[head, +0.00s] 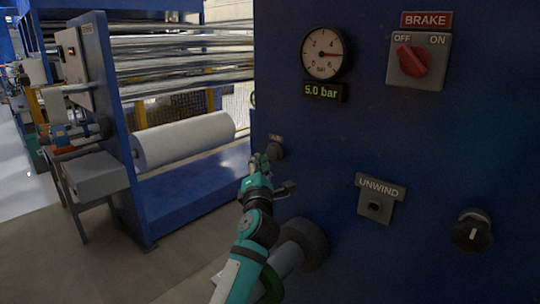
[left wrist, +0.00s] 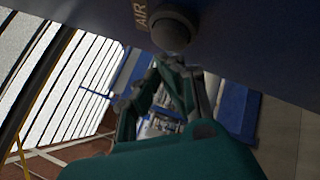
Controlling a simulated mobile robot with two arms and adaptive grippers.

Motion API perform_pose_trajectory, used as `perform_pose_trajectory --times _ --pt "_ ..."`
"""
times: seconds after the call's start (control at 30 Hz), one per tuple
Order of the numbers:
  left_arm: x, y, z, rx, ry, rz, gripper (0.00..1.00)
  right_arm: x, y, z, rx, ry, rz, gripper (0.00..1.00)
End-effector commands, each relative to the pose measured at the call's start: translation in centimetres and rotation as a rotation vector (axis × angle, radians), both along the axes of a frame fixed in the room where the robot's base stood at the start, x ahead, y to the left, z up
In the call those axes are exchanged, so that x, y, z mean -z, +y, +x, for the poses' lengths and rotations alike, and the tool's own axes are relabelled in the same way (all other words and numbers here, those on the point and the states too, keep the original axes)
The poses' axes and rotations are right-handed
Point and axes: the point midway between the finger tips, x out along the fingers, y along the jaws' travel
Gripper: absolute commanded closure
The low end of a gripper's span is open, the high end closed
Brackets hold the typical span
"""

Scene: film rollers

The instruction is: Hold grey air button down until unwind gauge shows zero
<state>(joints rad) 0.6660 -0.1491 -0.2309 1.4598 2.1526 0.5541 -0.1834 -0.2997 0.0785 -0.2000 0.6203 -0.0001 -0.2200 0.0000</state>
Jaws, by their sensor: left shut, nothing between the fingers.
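The grey air button (head: 274,150) sits on the blue panel, at the panel's left edge in the head view. In the left wrist view the round button (left wrist: 172,32) is at the top, beside the AIR label (left wrist: 140,14). My left gripper (head: 260,163) is shut and empty, with its fingertips right by the button. In the left wrist view the fingertips (left wrist: 170,64) lie just below the button; I cannot tell whether they touch it. The gauge (head: 326,53) has its needle pointing right, and its display (head: 323,91) reads 5.0 bar. My right gripper is out of view.
The panel also bears a red brake switch (head: 412,60), an UNWIND plate (head: 379,198) with a small socket, and a black knob (head: 472,230). A white roll (head: 185,140) and metal rollers stand in the blue frame to the left. Floor is clear at lower left.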

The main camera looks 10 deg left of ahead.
Motion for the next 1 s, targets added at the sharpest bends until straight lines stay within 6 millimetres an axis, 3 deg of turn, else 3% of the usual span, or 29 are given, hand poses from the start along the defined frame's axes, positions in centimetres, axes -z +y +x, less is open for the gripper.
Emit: perform_pose_trajectory --times 1.0 --pt "-0.10 -0.71 1.03 0.001 -0.002 -0.001 1.00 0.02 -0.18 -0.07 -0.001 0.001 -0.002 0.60"
